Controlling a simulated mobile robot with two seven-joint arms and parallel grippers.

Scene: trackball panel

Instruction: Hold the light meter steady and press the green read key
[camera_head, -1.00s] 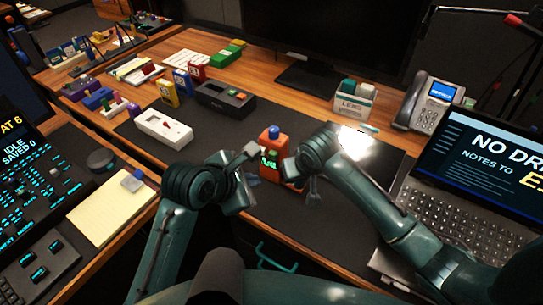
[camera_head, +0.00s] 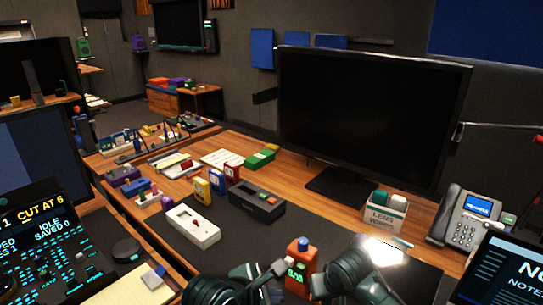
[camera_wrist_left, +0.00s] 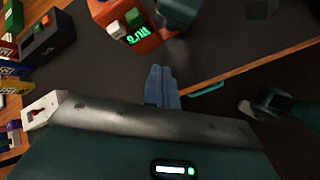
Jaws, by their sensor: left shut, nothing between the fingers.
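The light meter (camera_head: 300,268) is an orange upright block with a blue knob on top and a lit green display, at the bottom centre of the head view. It also shows at the top of the left wrist view (camera_wrist_left: 150,42), where a green key (camera_wrist_left: 135,17) sits beside the display. My left gripper (camera_wrist_left: 161,72) is shut and empty, its fingertips just off the meter's display side; I cannot tell if they touch. In the head view my right arm ends close against the meter's right side; its fingers are hidden, so their grip is unclear.
A lens-wipes box (camera_head: 385,215), a phone (camera_head: 468,217) and a laptop (camera_head: 500,270) stand to the right. A monitor (camera_head: 370,120) stands behind.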

